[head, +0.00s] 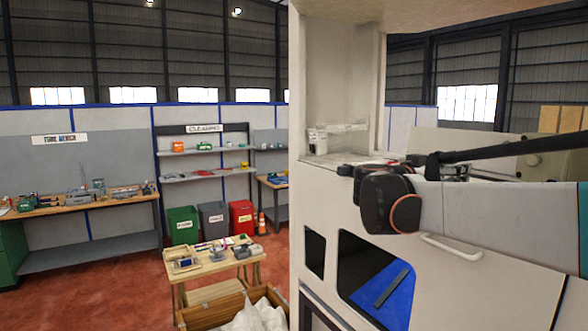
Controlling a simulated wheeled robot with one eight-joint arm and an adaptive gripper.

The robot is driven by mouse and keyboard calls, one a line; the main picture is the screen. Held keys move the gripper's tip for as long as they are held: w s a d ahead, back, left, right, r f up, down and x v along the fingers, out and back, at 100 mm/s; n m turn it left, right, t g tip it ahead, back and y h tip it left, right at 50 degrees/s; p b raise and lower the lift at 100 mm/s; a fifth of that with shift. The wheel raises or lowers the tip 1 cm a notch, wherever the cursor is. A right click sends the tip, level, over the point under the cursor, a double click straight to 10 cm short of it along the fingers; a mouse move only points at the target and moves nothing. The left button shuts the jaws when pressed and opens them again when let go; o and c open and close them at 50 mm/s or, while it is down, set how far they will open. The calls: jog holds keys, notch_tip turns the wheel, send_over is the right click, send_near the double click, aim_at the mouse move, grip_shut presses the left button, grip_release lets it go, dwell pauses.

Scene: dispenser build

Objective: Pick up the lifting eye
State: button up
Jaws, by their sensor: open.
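I cannot make out a lifting eye anywhere in the head view. Small parts lie on the wooden table (213,263) left of centre, too small to tell apart. My arm (505,210) reaches in from the right, and its dark rounded joint with an orange ring (390,202) is in front of the pale machine housing (450,285). My gripper cannot be made out; small dark parts just behind the joint are unclear. Small items (318,138) stand in the recess of the housing, also too small to name.
A wooden crate (190,317) with white sacking stands below the table. A long workbench (85,205) with tools is at left. Green, grey and red bins (212,220) stand under the cleaning shelves (205,150), with an orange cone (262,223) beside them. Red floor (90,285) is free at left.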

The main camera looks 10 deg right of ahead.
jog(key=c, duration=1.3)
jog(key=shift+r, duration=0.15)
notch_tip(320, 180, up, 18)
jog(key=b, duration=0.2)
jog(key=shift+s+r+b, duration=0.15)
jog(key=shift+b, duration=0.15)
jog(key=shift+r, duration=0.75)
